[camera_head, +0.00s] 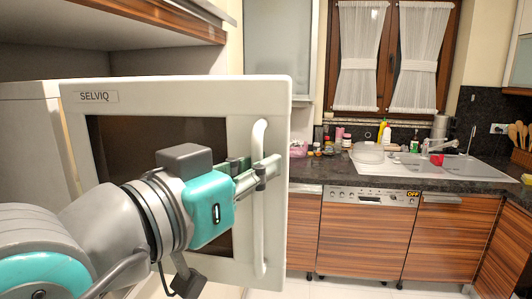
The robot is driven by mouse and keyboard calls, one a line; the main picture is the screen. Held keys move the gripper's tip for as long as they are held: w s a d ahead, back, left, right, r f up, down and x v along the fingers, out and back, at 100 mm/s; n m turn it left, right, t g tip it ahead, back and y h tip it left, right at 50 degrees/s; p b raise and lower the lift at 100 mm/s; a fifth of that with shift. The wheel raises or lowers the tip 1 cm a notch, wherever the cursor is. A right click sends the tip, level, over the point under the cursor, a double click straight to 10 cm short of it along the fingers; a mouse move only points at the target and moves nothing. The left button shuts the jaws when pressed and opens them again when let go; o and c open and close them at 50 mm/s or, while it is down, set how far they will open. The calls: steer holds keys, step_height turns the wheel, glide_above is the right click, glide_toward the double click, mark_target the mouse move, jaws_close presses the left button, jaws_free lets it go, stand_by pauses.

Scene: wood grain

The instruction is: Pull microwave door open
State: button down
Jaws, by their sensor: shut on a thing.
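The white microwave door (185,91), marked SELVIQ and with a dark window, fills the left middle of the head view. It appears to stand ajar, its handle side on the right and the pale microwave body (32,125) behind its left edge. A vertical white handle (260,222) runs along the door's right side. My gripper (261,171) reaches across the door from the left and is shut on the handle at about its upper middle. My wrist and arm hide the lower left of the door and part of the window.
A wooden shelf (165,12) hangs above the door. Behind on the right are a dark counter (335,172) with a sink (460,170) and bottles, and a dishwasher front (365,235). Floor shows between the door and these cabinets.

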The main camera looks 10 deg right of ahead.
steer(key=shift+s+a, duration=0.55)
steer(key=shift+s, duration=0.35)
steer(key=shift+s+a, duration=0.55)
steer(key=shift+s, duration=0.35)
steer(key=c, duration=1.4)
jaws_free()
steer(key=shift+c, duration=0.2)
steer(key=shift+a, duration=0.1)
steer(key=v, duration=0.7)
steer(key=shift+s, duration=0.15)
steer(key=shift+a, duration=0.1)
